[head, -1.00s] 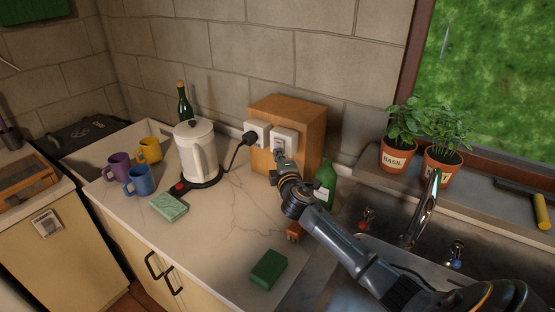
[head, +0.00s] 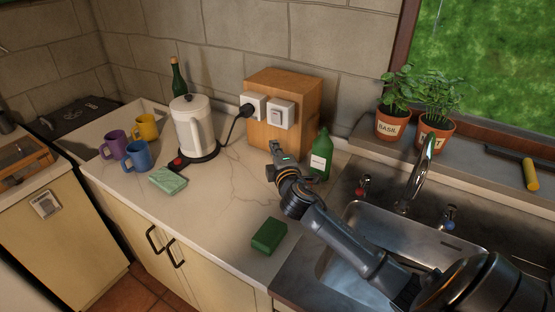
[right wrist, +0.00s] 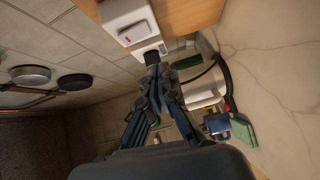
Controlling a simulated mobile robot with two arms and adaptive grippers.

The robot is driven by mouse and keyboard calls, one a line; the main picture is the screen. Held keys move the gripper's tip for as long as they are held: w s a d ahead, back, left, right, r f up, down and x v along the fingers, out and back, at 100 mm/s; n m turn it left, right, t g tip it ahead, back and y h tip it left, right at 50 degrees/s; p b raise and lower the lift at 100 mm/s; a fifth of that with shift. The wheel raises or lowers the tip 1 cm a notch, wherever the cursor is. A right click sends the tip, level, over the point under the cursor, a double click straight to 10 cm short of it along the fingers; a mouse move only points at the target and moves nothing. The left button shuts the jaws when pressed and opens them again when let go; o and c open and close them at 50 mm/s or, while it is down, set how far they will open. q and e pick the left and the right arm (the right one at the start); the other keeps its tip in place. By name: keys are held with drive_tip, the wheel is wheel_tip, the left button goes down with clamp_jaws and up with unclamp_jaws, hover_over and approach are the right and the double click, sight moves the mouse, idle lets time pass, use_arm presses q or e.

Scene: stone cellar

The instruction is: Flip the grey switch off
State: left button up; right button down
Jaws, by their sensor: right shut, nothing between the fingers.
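The grey switch (head: 277,116) sits in a white plate on the front of a wooden box (head: 300,93), right of a white socket (head: 250,103) with a black plug in it. It also shows in the right wrist view (right wrist: 132,32), where a small reddish mark is on its rocker. From here I cannot tell for certain which way the rocker is tilted. My right gripper (head: 276,149) is shut and empty, below the switch and apart from it, above the counter. My left gripper is not in view.
A white kettle (head: 192,127) stands left of the box, its cord running to the plug. A green bottle (head: 320,157) stands close right of my gripper. Several mugs and a green sponge box (head: 268,236) are on the counter. The sink (head: 360,225) lies right.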

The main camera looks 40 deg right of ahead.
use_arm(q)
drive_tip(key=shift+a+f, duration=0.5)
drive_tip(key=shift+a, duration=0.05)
use_arm(e)
drive_tip(key=v, duration=0.3)
drive_tip(key=shift+s+a+f, duration=0.1)
drive_tip(key=shift+s+a, duration=0.15)
drive_tip(key=shift+a, duration=0.05)
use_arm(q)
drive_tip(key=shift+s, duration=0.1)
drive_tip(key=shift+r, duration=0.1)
